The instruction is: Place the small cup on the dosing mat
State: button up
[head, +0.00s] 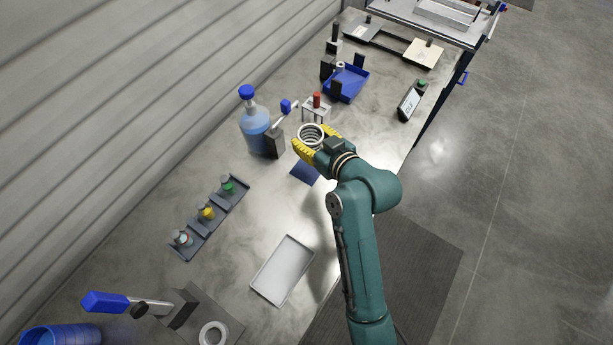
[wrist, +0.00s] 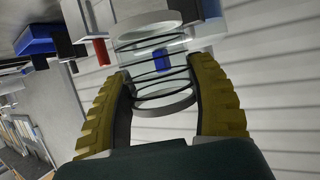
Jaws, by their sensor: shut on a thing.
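The small cup (head: 311,131) is clear with pale rims and dark rings. My gripper (head: 316,140) is shut on it, with a yellow finger on either side, and it appears held above the bench. In the wrist view the cup (wrist: 152,88) sits between the two yellow fingers of my gripper (wrist: 158,75). A flat dark blue square (head: 305,173), which looks like the dosing mat, lies on the bench just below and in front of my gripper in the head view. Part of it is hidden by my gripper.
A bottle of blue liquid (head: 255,132) and a blue-handled lever device (head: 276,141) stand left of the cup. A small stand with a red part (head: 316,110) is behind it. A white tray (head: 282,270) and a vial rack (head: 222,207) lie nearer; bench between is clear.

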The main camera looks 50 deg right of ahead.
jog(key=shift+w+a+f, duration=0.2)
jog(key=shift+w+f, duration=0.1)
notch_tip(320, 180, down, 9)
jog(key=shift+f+b, duration=0.15)
jog(key=shift+b, duration=0.95)
jog(key=shift+f, duration=0.1)
jog(key=o, duration=1.1)
jog(key=shift+f, duration=0.1)
jog(key=shift+o, duration=0.2)
